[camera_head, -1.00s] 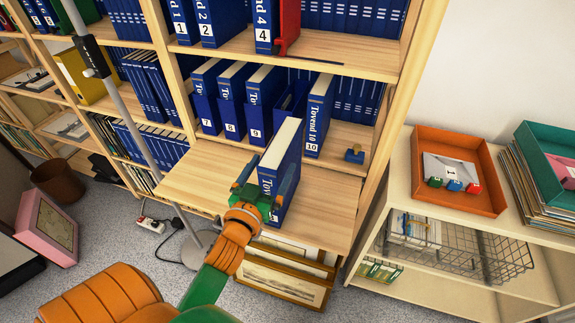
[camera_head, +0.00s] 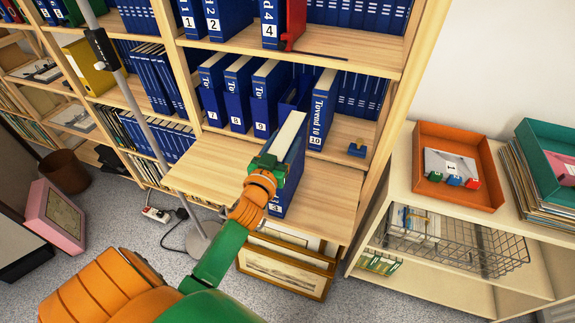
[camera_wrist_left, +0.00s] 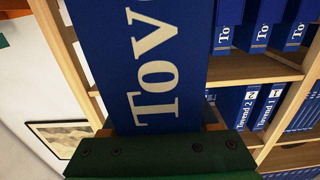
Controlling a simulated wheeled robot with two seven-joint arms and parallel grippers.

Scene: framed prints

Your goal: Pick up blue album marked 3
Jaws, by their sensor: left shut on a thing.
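The blue album marked 3 (camera_head: 294,158) stands upright over the pull-out wooden shelf (camera_head: 215,165), its white page edges facing up and the 3 low on its spine. My left gripper (camera_head: 268,168) is shut on its spine side. In the left wrist view the album's spine (camera_wrist_left: 140,60) with large white letters fills the middle, right at the green gripper (camera_wrist_left: 160,150). I cannot tell whether the album's bottom touches the shelf. My right gripper is not in view.
Albums 7, 8, 9 and album 10 (camera_head: 320,110) stand behind on the lower shelf. A red item (camera_head: 294,22) stands beside album 4 (camera_head: 270,25) above. An orange tray (camera_head: 457,165) is on the right cabinet. A lamp pole (camera_head: 130,90) stands left.

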